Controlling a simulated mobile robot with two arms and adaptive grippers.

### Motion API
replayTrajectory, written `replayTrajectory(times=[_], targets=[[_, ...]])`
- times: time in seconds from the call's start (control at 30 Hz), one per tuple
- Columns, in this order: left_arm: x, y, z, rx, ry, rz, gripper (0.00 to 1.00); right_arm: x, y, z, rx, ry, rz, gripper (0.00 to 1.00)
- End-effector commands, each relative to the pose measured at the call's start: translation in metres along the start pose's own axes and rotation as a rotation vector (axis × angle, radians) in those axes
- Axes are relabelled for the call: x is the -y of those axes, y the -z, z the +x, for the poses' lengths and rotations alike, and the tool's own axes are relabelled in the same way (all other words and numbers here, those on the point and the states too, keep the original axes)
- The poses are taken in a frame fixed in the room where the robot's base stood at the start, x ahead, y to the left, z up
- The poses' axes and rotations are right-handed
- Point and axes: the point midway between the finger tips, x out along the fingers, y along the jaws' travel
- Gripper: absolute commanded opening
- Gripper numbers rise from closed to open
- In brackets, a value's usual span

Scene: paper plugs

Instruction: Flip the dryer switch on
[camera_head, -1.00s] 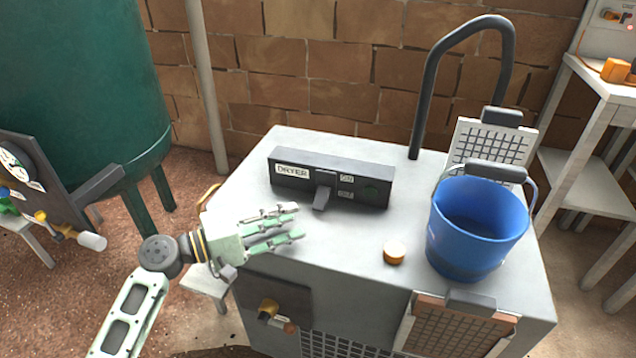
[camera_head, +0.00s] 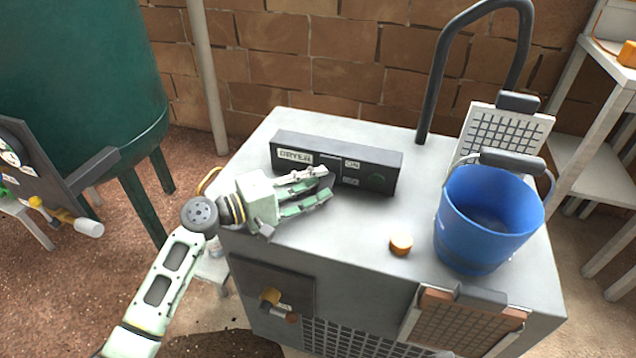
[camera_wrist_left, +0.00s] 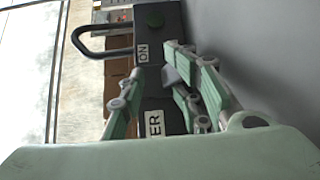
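The dryer switch box (camera_head: 290,141) is a dark bar on the grey cabinet top, with DRYER, ON and OFF labels and a dark green round light (camera_head: 377,179). My left gripper (camera_head: 325,183) is in front of the box, its fingers covering the lever in the head view. In the left wrist view the fingers (camera_wrist_left: 160,85) are spread apart, and the grey switch lever (camera_wrist_left: 170,76) shows between them, beside the ON label (camera_wrist_left: 143,53). I cannot tell whether a finger touches it. My right gripper is not in view.
A blue bucket (camera_head: 487,220) stands on the right of the cabinet top (camera_head: 330,240). An orange-and-white cap (camera_head: 400,245) lies left of it. A black curved pipe (camera_head: 436,80) rises behind. A green tank (camera_head: 80,90) stands at the left.

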Motion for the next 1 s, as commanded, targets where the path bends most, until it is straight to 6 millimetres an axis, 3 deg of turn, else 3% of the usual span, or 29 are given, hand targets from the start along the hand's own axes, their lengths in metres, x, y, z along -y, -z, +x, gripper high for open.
replayTrajectory(times=[0.03,0.27,0.3,0.67,1.0], targets=[[-0.0041,-0.0117,0.0095,0.027,-0.010,-0.003,0.28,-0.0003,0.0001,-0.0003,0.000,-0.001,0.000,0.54],[-0.0057,-0.0139,0.0104,0.033,-0.012,-0.002,0.28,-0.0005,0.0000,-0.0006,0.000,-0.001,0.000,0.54],[-0.0059,-0.0143,0.0104,0.034,-0.012,-0.003,0.32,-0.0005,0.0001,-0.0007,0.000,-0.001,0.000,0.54],[-0.0068,-0.0149,0.0105,0.037,-0.013,-0.002,0.01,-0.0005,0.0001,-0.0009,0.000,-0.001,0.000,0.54],[-0.0042,-0.0126,0.0091,0.030,-0.009,-0.002,0.00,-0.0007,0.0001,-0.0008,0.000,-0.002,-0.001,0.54]])
